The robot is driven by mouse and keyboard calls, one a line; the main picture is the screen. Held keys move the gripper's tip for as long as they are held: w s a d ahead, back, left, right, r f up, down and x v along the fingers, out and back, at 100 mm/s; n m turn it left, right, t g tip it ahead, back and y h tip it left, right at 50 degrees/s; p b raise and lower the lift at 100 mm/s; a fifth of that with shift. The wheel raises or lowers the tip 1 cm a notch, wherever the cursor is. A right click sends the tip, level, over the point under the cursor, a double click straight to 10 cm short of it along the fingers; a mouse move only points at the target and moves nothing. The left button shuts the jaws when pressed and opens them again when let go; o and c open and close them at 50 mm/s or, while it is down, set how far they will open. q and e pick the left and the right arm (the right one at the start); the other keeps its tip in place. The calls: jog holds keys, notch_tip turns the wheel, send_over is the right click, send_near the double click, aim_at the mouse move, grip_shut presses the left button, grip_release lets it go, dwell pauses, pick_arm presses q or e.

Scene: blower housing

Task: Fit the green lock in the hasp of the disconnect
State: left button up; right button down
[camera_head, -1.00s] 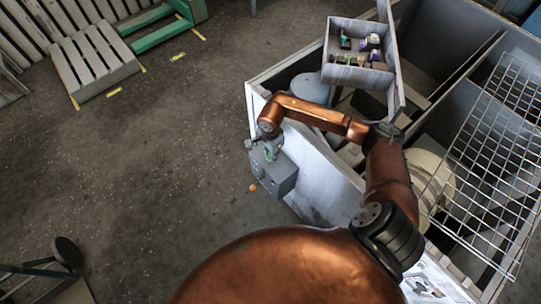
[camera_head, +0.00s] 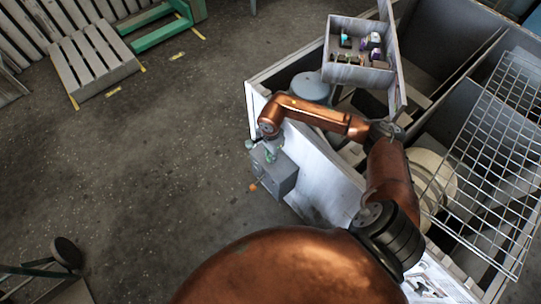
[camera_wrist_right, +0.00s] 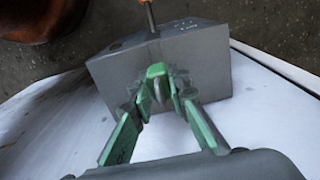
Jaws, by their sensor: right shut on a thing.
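The disconnect is a grey box (camera_head: 281,178) on the outer side of the white housing, below my right gripper (camera_head: 268,153). It also fills the upper middle of the right wrist view (camera_wrist_right: 205,68), with an orange-tipped lever (camera_wrist_right: 150,15) on its far side. My right gripper (camera_wrist_right: 160,92) has green-padded fingers shut on the green lock (camera_wrist_right: 157,71). The lock is at the face of the box. The fingertips hide the hasp, so I cannot tell whether the shackle is through it. My left gripper is not in view.
A grey tray (camera_head: 350,75) with several small coloured items sits on the housing's top edge. The open housing (camera_head: 262,92) has a wire grid (camera_head: 500,150) at right. The floor left of the disconnect is clear.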

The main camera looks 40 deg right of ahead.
jog(key=shift+f+b, duration=0.7)
jog(key=shift+f, duration=0.4)
jog(key=c, duration=1.8)
grip_release()
jog(key=shift+o, duration=0.2)
jog(key=shift+r, duration=0.1)
notch_tip(320, 180, up, 12)
jog(key=shift+f, duration=0.1)
